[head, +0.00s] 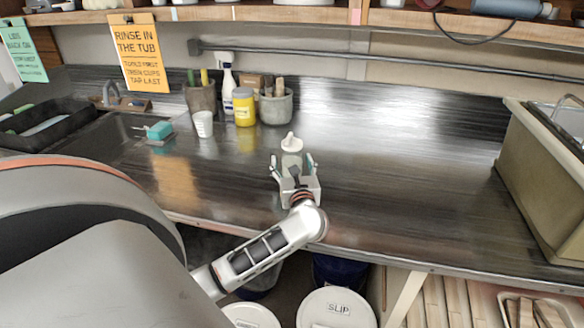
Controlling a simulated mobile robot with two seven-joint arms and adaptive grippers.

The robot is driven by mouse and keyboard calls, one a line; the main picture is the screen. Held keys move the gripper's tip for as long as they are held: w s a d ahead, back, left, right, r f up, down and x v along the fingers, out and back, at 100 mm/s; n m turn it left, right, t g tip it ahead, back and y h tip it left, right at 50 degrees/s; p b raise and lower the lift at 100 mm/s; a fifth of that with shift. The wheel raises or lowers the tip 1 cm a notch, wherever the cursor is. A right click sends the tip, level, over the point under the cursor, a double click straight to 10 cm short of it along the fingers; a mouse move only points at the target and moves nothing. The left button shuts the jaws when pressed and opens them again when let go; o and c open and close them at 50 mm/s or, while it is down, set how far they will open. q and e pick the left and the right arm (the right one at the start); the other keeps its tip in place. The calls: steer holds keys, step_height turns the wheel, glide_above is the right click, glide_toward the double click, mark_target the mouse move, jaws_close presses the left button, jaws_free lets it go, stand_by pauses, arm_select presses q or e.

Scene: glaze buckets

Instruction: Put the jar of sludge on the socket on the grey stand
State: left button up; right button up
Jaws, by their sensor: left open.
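My left gripper (292,170) is open over the steel counter. Its fingers are on either side of a pale bottle with a white pointed top (291,144); I cannot tell whether they touch it. I make out no grey stand with a socket. My right gripper is not in view.
A white spray bottle (228,90), tool pots (276,107) and a white cup (204,124) stand near the jar. A sink (110,140) is at left, a beige box (540,170) at right. The counter's middle right is clear. Lidded buckets (336,308) stand below.

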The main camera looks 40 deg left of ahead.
arm_select(q)
steer(key=c, duration=1.7)
steer(key=shift+r, duration=0.1)
